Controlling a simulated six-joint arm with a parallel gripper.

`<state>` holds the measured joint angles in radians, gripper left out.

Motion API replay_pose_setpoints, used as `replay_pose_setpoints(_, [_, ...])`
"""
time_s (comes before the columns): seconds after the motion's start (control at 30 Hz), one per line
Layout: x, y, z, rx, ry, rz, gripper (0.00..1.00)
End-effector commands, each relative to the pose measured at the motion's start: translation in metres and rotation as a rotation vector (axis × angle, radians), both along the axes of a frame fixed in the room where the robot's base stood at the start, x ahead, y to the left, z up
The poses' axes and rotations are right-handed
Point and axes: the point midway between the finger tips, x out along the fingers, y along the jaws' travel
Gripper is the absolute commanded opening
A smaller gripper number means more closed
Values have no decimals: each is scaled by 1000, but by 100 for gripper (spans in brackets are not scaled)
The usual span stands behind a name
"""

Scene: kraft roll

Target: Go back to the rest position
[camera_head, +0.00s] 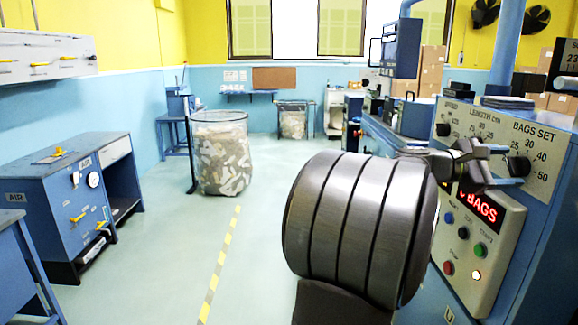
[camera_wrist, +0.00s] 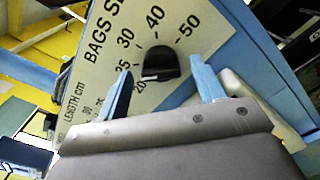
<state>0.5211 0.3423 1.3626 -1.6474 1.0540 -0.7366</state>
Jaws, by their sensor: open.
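My gripper (camera_head: 482,160) is open at the upper part of the machine's control panel. In the wrist view its two fingers (camera_wrist: 160,70) stand apart, with the black BAGS SET knob (camera_wrist: 157,62) showing in the gap between them. The fingers look clear of the knob, but their exact distance to the panel is hard to tell. In the head view the knob (camera_head: 519,167) is just right of the gripper. The gripper holds nothing. My dark arm link fills the lower middle of the head view and hides part of the machine.
The panel (camera_head: 543,146) carries printed scales, and a red BAGS display (camera_head: 479,206) with several buttons is below. A blue cabinet (camera_head: 68,200) stands at left and a mesh bin of scraps (camera_head: 222,158) behind. The floor between is clear, with a striped line (camera_head: 220,262).

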Motion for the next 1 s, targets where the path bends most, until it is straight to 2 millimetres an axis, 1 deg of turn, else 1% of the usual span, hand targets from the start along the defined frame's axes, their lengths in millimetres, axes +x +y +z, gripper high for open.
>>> replay_pose_setpoints(0.83, [2, 1, 1, -1, 682, -1, 63])
replay_pose_setpoints(1.0, [3, 37, 1, -3, 683, 3, 63])
